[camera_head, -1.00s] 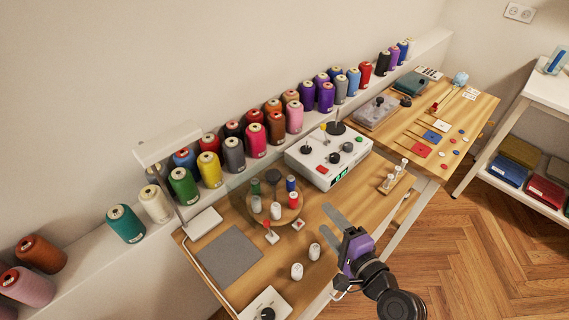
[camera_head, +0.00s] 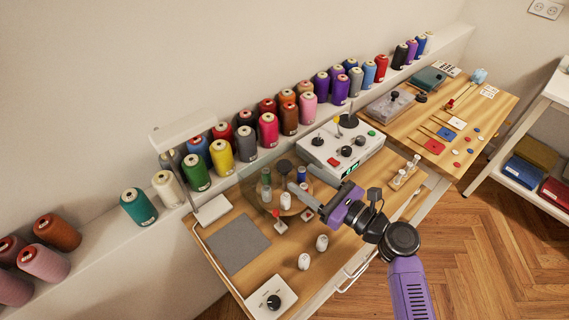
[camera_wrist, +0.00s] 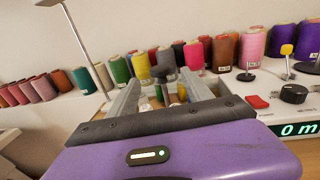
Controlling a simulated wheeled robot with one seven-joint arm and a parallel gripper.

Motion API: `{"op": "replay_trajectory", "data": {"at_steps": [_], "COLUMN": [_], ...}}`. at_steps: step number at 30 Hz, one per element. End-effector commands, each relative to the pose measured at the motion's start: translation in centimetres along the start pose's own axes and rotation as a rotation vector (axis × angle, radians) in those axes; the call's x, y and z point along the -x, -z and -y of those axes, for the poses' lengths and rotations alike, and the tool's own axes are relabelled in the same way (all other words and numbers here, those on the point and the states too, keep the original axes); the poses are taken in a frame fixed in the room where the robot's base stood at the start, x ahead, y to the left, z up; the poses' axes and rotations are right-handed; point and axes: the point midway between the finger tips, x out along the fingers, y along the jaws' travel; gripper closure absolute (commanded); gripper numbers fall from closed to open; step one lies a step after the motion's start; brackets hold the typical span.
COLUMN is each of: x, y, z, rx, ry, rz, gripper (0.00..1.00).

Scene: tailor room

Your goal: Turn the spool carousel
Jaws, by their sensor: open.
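The spool carousel (camera_head: 276,189) is a round wooden turntable on the near table, with a dark knob (camera_head: 284,166) at its back. It carries small spools, among them green ones (camera_head: 266,178), a white one (camera_head: 286,201) and a blue one (camera_head: 302,175). My gripper (camera_head: 296,194) is open at the carousel's right side, its two grey fingers reaching over it and partly hiding it. The wrist view shows the fingers (camera_wrist: 160,82) spread, with small spools (camera_wrist: 182,92) visible between them and nothing clamped. Whether a finger touches a spool I cannot tell.
A white control box (camera_head: 342,150) stands behind right of the carousel. A lamp (camera_head: 212,207), a grey mat (camera_head: 237,246), loose white spools (camera_head: 304,261) and a dial box (camera_head: 271,299) are nearby. Large thread cones (camera_head: 220,155) line the back ledge.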

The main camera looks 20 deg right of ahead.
Motion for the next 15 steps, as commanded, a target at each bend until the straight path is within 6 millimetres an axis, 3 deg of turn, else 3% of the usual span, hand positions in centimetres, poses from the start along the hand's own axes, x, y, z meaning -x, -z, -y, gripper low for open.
{"op": "replay_trajectory", "data": {"at_steps": [15], "x": [-6.6], "y": [-0.2], "z": [-0.1], "rx": [-0.009], "ry": [-0.005], "rz": [0.004], "gripper": [0.42]}}
